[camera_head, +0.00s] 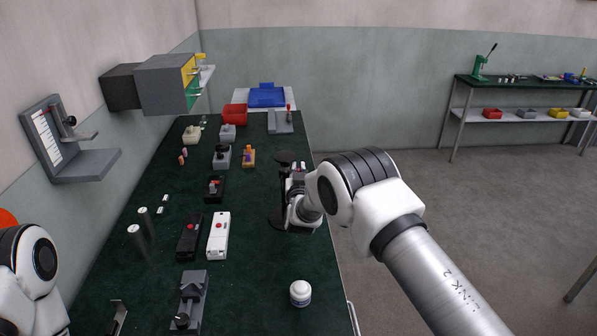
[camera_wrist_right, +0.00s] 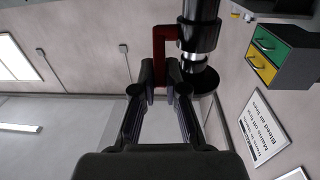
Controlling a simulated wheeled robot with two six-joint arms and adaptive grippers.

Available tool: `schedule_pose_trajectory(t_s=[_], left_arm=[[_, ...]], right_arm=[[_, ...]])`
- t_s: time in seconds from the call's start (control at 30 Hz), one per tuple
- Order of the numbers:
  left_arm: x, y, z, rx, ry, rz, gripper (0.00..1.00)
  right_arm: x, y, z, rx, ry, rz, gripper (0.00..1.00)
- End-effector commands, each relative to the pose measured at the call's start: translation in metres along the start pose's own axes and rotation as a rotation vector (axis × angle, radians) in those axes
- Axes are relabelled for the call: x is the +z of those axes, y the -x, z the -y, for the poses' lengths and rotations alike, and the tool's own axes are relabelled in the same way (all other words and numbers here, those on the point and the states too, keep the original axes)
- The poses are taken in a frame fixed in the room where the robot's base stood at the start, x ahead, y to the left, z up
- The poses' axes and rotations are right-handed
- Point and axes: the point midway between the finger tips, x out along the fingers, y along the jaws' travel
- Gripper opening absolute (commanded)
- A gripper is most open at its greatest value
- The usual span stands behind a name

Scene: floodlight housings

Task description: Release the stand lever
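A dark stand with a round black base (camera_head: 278,221) and a round black top (camera_head: 284,157) stands near the right edge of the green workbench. In the right wrist view, a red L-shaped lever (camera_wrist_right: 160,45) joins the stand's dark upright with a bright metal section (camera_wrist_right: 198,40). My right gripper (camera_wrist_right: 160,85) has its fingers close together, one on each side of the lever's free end, and appears shut on it. In the head view my own arm covers most of this gripper. Part of my left arm shows at the lower left; its gripper is out of view.
The green workbench (camera_head: 255,270) holds black (camera_head: 189,238) and white (camera_head: 218,236) housings left of the stand. A white jar (camera_head: 300,293) stands near the front right edge. A grey fixture (camera_head: 190,300) lies at the front. Red (camera_head: 234,114) and blue (camera_head: 266,97) bins are at the back.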

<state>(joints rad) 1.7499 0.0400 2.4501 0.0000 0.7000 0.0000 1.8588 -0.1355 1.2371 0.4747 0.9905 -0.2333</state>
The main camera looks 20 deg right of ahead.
Motion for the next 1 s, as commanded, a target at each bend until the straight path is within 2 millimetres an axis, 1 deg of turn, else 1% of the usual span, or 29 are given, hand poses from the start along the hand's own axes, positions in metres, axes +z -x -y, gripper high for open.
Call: schedule_pose_trajectory(t_s=[0.17,0.3,0.4,0.67,0.7,1.0], left_arm=[[-0.0001,0.0003,0.0,0.0,0.0,0.0,0.4],[-0.0001,0.0037,0.0,0.0,0.0,0.0,0.4],[-0.0001,0.0043,0.0,0.0,0.0,0.0,0.4],[-0.0001,0.0038,0.0,0.0,0.0,0.0,0.4],[-0.0001,0.0038,0.0,0.0,0.0,0.0,0.4],[-0.0001,0.0039,0.0,0.0,0.0,0.0,0.4]], right_arm=[[-0.0004,-0.0001,0.0,0.0,0.0,0.004,0.0],[-0.0042,-0.0028,-0.0003,0.001,0.0,0.075,0.0],[-0.0032,-0.0035,-0.0003,0.001,-0.001,0.122,0.0],[-0.0017,-0.0033,-0.0001,0.0,0.0,0.129,0.0],[-0.0017,-0.0033,-0.0001,0.0,0.0,0.129,0.23],[-0.0033,-0.0031,0.0001,0.0,0.0,0.126,0.23]])
